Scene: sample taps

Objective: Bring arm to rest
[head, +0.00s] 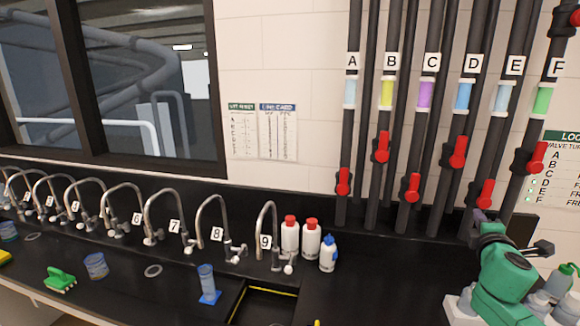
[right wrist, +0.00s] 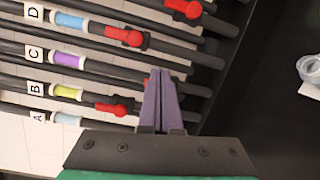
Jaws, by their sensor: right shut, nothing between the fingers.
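My right arm is the green one at the lower right of the head view. Its gripper (head: 484,218) is small there, just below the red valve handle of pipe E (head: 485,193). In the right wrist view the two purple fingers (right wrist: 160,100) are together with nothing between them. Behind them run the dark pipes, with red handles (right wrist: 124,37) and labels A to D. A bit of red shows beside the fingers; I cannot tell whether they touch it. My left gripper is in neither view.
Taps with numbers up to 9 (head: 265,240) line the black counter on the left. Two red-capped bottles (head: 290,238) and a blue-capped bottle (head: 328,254) stand beside tap 9. A blue cylinder (head: 207,282) stands in front. The counter between the blue-capped bottle and my arm is clear.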

